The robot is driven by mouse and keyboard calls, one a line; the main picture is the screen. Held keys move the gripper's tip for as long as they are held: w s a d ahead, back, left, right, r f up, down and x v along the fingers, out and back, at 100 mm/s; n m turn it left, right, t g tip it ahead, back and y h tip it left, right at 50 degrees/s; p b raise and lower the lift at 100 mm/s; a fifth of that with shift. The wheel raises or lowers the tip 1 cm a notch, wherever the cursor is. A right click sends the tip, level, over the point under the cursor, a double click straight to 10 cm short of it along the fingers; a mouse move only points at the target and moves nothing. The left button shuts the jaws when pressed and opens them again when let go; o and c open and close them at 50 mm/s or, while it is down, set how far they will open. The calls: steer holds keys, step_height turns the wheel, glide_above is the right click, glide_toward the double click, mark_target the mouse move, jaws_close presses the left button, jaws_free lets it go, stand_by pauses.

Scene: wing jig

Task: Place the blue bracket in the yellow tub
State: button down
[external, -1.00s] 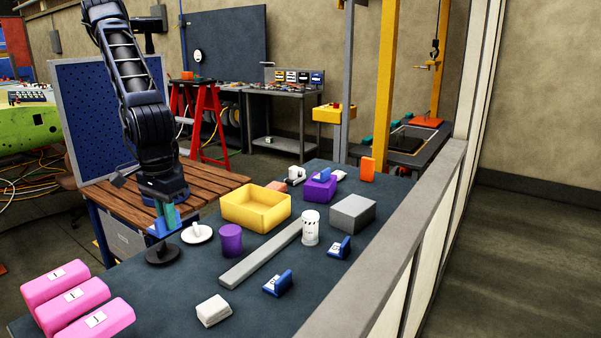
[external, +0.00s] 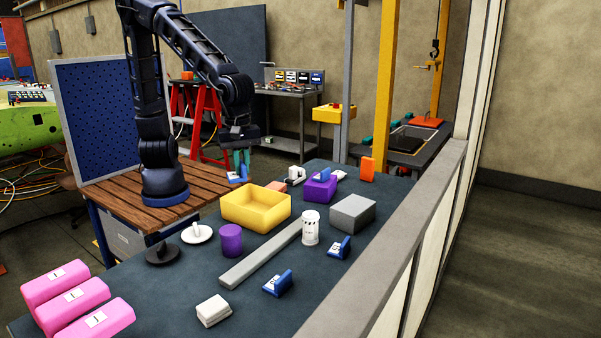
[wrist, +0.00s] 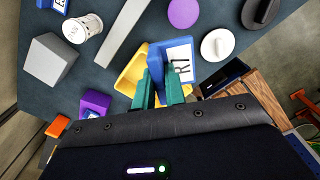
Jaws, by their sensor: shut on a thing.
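My gripper (external: 241,161) has teal fingers and is shut on a blue bracket (external: 237,174) with a white label. In the external view the bracket hangs in the air behind the yellow tub (external: 236,208), above its far left rim. The wrist view shows the bracket (wrist: 178,62) between the fingers (wrist: 159,90), covering part of the yellow tub (wrist: 130,76). The tub looks empty in the external view. Two more blue brackets lie on the table, one at the front (external: 278,284) and one further right (external: 339,247). Another blue piece (external: 323,175) sits in a purple container (external: 318,189).
Around the tub stand a purple cylinder (external: 231,239), a white disc with a post (external: 196,233), a white canister (external: 310,228) and a grey block (external: 352,212). A long grey bar (external: 261,254) lies in front. Pink boxes (external: 68,296) stand at the front left.

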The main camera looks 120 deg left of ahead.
steer(key=s+a+f+n, duration=0.1)
steer(key=s+a+n, duration=0.25)
steer(key=a, duration=0.35)
steer(key=s+a+n, duration=0.3)
steer(key=s+a, duration=0.1)
steer(key=a, duration=0.4)
glide_toward(256, 207)
steer(key=shift+n, duration=0.35)
steer(key=w+d+f, duration=0.1)
steer(key=w+f, duration=0.2)
steer(key=w+d+f, duration=0.1)
steer(key=f, duration=0.1)
steer(key=shift+w+d+f, duration=0.25)
steer(key=shift+w+d, duration=0.05)
steer(key=shift+d, duration=0.05)
steer(key=c, duration=1.5)
jaws_free()
steer(key=shift+f, duration=0.1)
steer(key=shift+o, duration=0.2)
